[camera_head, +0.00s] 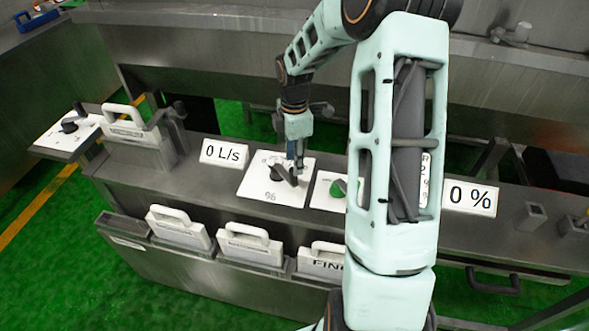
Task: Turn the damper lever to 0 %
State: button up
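A dark lever (280,172) sits on a white square plate (258,190) marked "%" on the grey console top. A white display sign (470,198) reading "0 %" stands at the right. My gripper (297,165) points down at the lever's right end, with its fingertips at or very close to it. I cannot tell whether they touch. The fingers show as one narrow shape, so their opening is unclear. The gripper partly hides the lever and the plate's scale.
A sign (224,153) reading "0 L/s" stands left of the plate. A green knob (338,188) is to the right, partly behind my arm. White handled blocks (250,245) line the console's front. Another dark knob (70,125) sits on a plate at far left.

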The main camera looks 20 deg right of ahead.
notch_tip(320, 180, up, 7)
jog(key=shift+f, duration=0.1)
dwell(0.5)
